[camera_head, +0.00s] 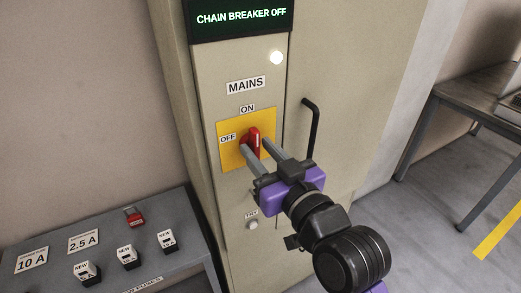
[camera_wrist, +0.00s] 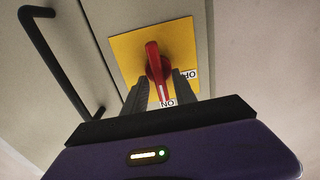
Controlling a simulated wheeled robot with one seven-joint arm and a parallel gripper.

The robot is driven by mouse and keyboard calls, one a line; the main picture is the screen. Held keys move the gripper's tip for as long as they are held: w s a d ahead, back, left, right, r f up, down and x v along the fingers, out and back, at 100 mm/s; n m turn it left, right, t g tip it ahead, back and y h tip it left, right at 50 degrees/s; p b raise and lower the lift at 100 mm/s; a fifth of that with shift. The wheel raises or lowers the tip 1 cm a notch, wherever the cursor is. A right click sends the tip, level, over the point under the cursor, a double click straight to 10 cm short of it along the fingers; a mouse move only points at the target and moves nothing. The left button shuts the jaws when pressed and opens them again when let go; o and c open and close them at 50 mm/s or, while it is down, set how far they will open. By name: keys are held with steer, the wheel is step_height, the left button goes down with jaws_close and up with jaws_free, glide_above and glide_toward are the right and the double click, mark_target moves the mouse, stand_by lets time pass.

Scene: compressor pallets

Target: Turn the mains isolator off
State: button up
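The mains isolator is a red rotary handle (camera_head: 254,137) on a yellow plate (camera_head: 231,158) on the cabinet front. Its white-marked tip points up to the ON label (camera_head: 247,109); the OFF label (camera_head: 228,139) is to the left. In the wrist view the picture is turned over: the red handle (camera_wrist: 155,65) points down at ON. My gripper (camera_head: 257,146) reaches in from the lower right, with its grey fingers spread on either side of the handle. In the wrist view my gripper (camera_wrist: 160,85) shows a gap beside the handle; whether a finger touches it I cannot tell.
A display (camera_head: 241,17) reads "CHAIN BREAKER OFF", above a lit white lamp (camera_head: 277,57). A black door handle (camera_head: 311,128) stands out right of the isolator. A grey bench (camera_head: 185,215) with fuses is at lower left. A table (camera_head: 475,105) stands at right.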

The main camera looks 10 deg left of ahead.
jaws_close()
steer(key=shift+f+n, duration=0.1)
steer(key=shift+n, duration=0.2)
steer(key=n+b, duration=0.2)
steer(key=shift+a+f+b, duration=0.1)
steer(key=shift+b, duration=0.25)
steer(key=n+b, duration=0.1)
steer(key=n, duration=0.1)
steer(key=n+b, duration=0.2)
steer(key=n, duration=0.1)
steer(key=shift+s+a+f, duration=0.1)
steer(key=shift+s, duration=0.05)
steer(key=n+b, duration=0.2)
steer(key=n, duration=0.1)
steer(key=n+b, duration=0.5)
steer(key=n, duration=0.2)
steer(key=shift+s+a+f+b, duration=0.1)
steer(key=shift+a+f+b, duration=0.1)
steer(key=shift+f+b, duration=0.1)
steer(key=shift+n, duration=0.3)
steer(key=shift+o, duration=1)
jaws_free()
steer(key=shift+r, duration=0.1)
